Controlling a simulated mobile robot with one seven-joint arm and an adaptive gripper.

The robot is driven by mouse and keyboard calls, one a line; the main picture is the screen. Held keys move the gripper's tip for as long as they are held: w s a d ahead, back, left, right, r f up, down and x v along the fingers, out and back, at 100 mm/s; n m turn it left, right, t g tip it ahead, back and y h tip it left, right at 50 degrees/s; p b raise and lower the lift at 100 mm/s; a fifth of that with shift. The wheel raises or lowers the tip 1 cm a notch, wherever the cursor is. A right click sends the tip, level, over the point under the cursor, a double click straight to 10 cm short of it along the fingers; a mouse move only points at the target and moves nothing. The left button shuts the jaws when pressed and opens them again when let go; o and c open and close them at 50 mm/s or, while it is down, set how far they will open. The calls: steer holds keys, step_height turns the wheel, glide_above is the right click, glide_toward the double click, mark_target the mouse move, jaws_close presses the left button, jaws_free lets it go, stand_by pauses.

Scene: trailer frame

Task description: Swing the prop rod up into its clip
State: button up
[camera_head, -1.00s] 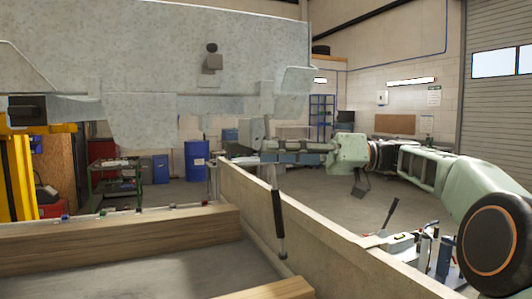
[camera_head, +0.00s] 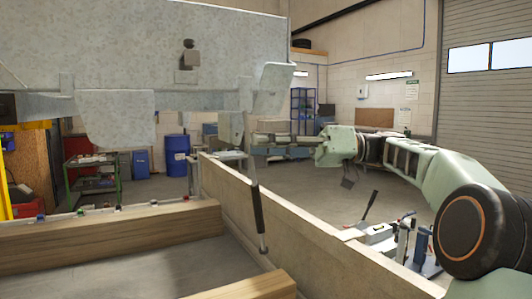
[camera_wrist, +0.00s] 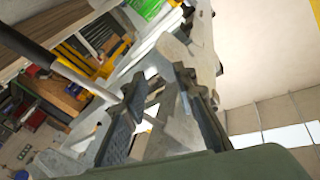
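The prop rod (camera_head: 260,225) has a thin grey upper shaft and a thick black lower part. In the head view it stands nearly upright, slightly tilted, beside the inner face of the wooden side board. In the wrist view the rod (camera_wrist: 72,67) runs in from the upper left to my left finger. The fingers of my gripper (camera_wrist: 160,88) stand apart there; no firm grasp shows. I cannot pick out the clip for certain; a small grey block with a dark knob (camera_head: 187,58) sits on the grey panel.
The large grey panel (camera_head: 130,60) hangs above and left of my gripper, its bent corner flap (camera_head: 273,88) close above. The wooden side board (camera_head: 310,240) runs below my arm. Timber beams (camera_head: 100,235) lie across the frame. A tool bench (camera_head: 395,240) stands right.

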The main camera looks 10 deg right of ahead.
mark_target(255, 184)
steer(key=w+d+f+m+p, duration=0.1)
steer(key=d+m, duration=0.1)
steer(key=w+d+f+m+t+p, duration=0.1)
steer(key=w+d+m+p, duration=0.1)
steer(key=d, duration=0.1)
steer(key=w+d+f+m+t+p, duration=0.1)
steer(key=w+d+f+m+p, duration=0.1)
steer(key=d, duration=0.1)
steer(key=shift+d+h, duration=0.15)
steer(key=shift+h, duration=0.15)
jaws_close()
steer(key=w+d+f+m+t+h+p, duration=0.2)
steer(key=d+f+m+p, duration=0.2)
steer(key=d+f+m, duration=0.45)
steer(key=s+f+p+x, duration=0.1)
steer(key=s+p+x, duration=0.1)
steer(key=x, duration=1.1)
steer(key=shift+s+a+f, duration=0.2)
steer(key=shift+s+a, duration=0.2)
steer(key=shift+f+n, duration=0.1)
steer(key=shift+n, duration=0.15)
